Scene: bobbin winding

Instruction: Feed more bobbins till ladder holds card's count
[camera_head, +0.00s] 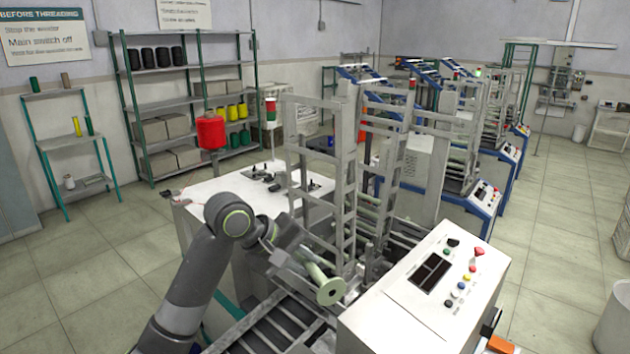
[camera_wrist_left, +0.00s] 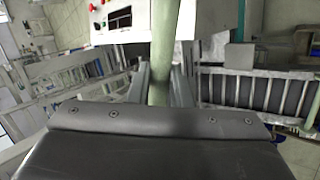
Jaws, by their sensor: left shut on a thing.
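My left gripper (camera_head: 298,258) is shut on a pale green bobbin (camera_head: 331,291). It holds the bobbin tilted, flange toward the camera, beside the ladder (camera_head: 345,190), a tall grey metal frame on the near machine. In the left wrist view the bobbin's pale green shaft (camera_wrist_left: 160,65) stands between the two fingers (camera_wrist_left: 160,88). Pale greenish rod shapes show inside the ladder's lower part; I cannot tell how many bobbins they are. I cannot pick out the card for sure. My right gripper is not in view.
The white control panel (camera_head: 430,290) with coloured buttons stands close right of the held bobbin. A slatted grey rack (camera_head: 270,328) lies below it. A red container (camera_head: 211,132) stands behind my arm. Shelves (camera_head: 185,100) line the back wall; more machines (camera_head: 470,190) stand at right.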

